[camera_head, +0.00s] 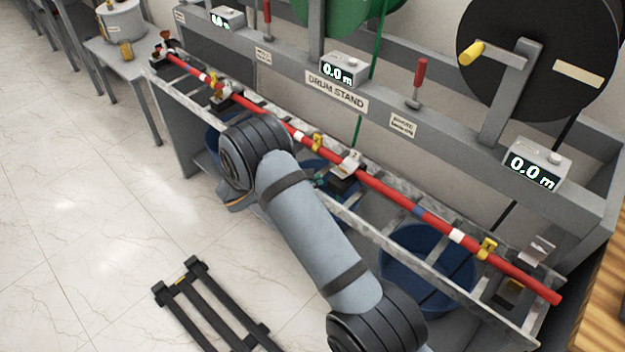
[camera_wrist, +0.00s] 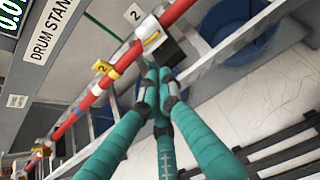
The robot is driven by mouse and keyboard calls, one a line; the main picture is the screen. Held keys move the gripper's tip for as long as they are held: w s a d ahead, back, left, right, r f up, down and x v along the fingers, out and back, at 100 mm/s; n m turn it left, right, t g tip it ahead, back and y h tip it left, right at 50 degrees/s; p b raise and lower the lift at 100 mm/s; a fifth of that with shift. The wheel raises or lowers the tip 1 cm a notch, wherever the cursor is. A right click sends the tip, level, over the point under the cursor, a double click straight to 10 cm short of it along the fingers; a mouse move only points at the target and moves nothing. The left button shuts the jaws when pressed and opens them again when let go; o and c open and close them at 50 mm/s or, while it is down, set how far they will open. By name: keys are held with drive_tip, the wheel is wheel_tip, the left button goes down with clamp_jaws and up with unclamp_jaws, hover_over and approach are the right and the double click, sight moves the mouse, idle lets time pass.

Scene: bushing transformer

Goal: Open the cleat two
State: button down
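Cleat two (camera_head: 347,164) is a pale metal clamp on a dark block, sitting over the long red pole or cable (camera_head: 385,188). In the wrist view the cleat (camera_wrist: 150,33) is at upper centre, beside a white tag marked 2 (camera_wrist: 134,15). Its pale top piece lies across the red cable. My gripper (camera_wrist: 158,76) has teal fingers whose tips are close together just below the cleat's dark block. I cannot tell whether they touch it. In the head view my arm hides most of the gripper (camera_head: 326,181).
The grey drum stand (camera_head: 336,90) with meters and drums runs behind the rack (camera_head: 375,232). Blue tubs (camera_head: 428,268) are under the rack. A dark frame (camera_head: 212,312) lies on the open floor. A yellow tag marked 2 (camera_wrist: 103,67) is on the cable.

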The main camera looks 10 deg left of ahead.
drive_tip(key=p+x, duration=0.1)
drive_tip(key=x, duration=0.6)
drive_tip(key=shift+r+g+p, duration=0.3)
drive_tip(key=shift+r+p, duration=0.25)
drive_tip(key=shift+p, duration=0.2)
